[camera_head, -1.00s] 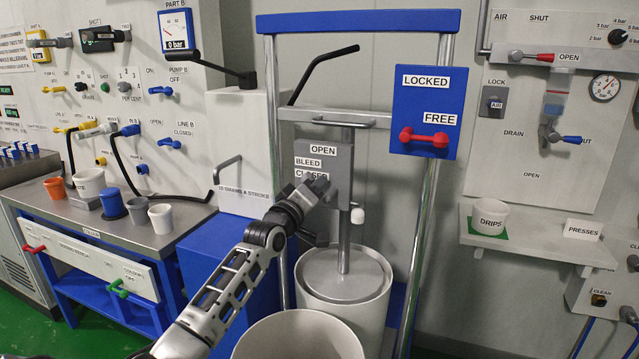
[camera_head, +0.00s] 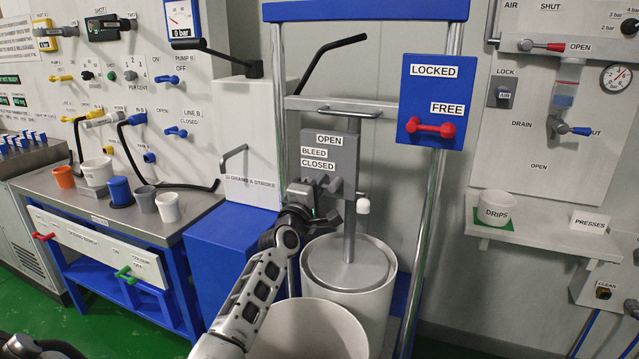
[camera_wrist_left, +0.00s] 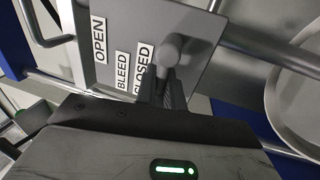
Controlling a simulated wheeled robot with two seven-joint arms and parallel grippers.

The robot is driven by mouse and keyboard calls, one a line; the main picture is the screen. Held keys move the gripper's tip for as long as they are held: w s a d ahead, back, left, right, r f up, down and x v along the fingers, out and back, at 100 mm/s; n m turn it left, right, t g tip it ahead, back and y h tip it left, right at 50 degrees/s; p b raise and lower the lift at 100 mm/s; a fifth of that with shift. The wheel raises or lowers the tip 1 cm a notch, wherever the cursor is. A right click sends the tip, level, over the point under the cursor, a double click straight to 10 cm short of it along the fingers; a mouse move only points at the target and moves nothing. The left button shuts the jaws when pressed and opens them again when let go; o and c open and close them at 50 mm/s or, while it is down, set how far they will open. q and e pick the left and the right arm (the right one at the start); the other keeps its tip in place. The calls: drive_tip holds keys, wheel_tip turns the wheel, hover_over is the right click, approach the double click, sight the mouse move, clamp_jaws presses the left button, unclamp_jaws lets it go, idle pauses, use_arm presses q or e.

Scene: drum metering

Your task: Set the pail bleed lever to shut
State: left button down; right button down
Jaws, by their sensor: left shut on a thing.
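The grey bleed plate (camera_head: 345,150) carries the labels OPEN, BLEED and CLOSED, and stands above the lidded white pail (camera_head: 340,300). My left gripper (camera_head: 325,190) is at the lower part of this plate, just below the CLOSED label. In the left wrist view, its fingers (camera_wrist_left: 166,88) are shut on the grey bleed lever (camera_wrist_left: 172,52), whose rounded end shows in front of the plate beside CLOSED. In the head view the gripper hides most of the lever. My right gripper is not in view.
A blue panel (camera_head: 432,85) with a red handle, marked LOCKED and FREE, is at the right of the frame. An open white bucket (camera_head: 310,335) stands in front of the pail. A chrome post (camera_head: 430,220) rises to the right. A blue box (camera_head: 225,255) stands to the left.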

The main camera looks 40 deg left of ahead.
use_arm(q)
drive_tip(key=shift+s+a+f, duration=0.1)
drive_tip(key=shift+a+f, duration=0.1)
drive_tip(key=shift+a, duration=0.1)
drive_tip(key=c, duration=1.6)
unclamp_jaws()
drive_tip(key=shift+a, duration=0.1)
drive_tip(key=v, duration=1.6)
